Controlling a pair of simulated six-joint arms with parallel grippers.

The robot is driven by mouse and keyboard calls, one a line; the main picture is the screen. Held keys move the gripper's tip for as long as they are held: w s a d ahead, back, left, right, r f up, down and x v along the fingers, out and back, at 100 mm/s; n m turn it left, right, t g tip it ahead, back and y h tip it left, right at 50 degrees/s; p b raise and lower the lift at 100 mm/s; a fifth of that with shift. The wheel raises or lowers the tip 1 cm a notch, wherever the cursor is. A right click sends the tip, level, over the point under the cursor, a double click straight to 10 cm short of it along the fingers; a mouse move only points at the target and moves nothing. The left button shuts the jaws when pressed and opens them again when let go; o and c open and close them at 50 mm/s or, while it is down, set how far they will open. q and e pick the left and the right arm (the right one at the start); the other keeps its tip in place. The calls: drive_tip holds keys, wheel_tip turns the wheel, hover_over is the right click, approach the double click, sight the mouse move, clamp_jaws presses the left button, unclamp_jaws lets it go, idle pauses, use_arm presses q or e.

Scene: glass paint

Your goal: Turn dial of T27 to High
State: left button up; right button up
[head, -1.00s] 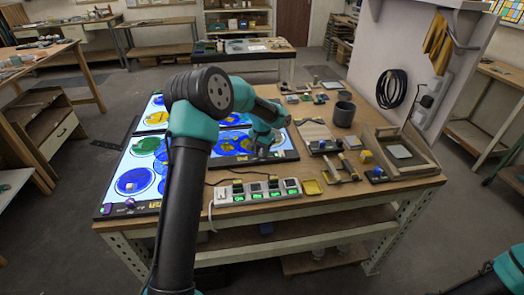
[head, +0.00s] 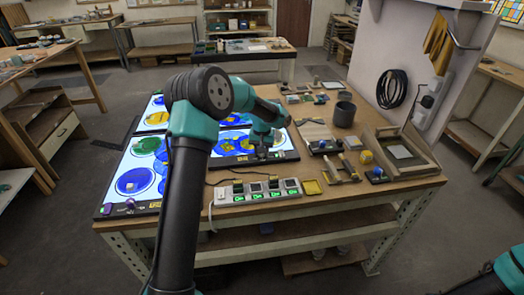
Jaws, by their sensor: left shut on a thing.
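Lit glass-painting panels with blue, green and yellow shapes lie on the bench: a front left one (head: 126,190), a back left one and a right one (head: 286,156). I cannot read which is T27. My left gripper (head: 262,157) points down at the front edge of the right panel, shut on what seems to be that panel's dial. The fingers hide the dial, so its setting cannot be read. My right gripper is not in view; only part of that arm shows at bottom right.
A power strip (head: 256,193) with green-lit switches lies in front of the right panel. A yellow dish (head: 311,187), a dark cup (head: 344,114), small tools and a wooden tray (head: 428,162) stand to the right. Some bare bench top lies along the front edge.

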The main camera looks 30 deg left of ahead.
use_arm(q)
drive_tip(key=o, duration=0.9)
drive_tip(key=shift+o, duration=0.2)
wheel_tip(320, 180, up, 17)
drive_tip(key=shift+r, duration=0.2)
idle(0.3)
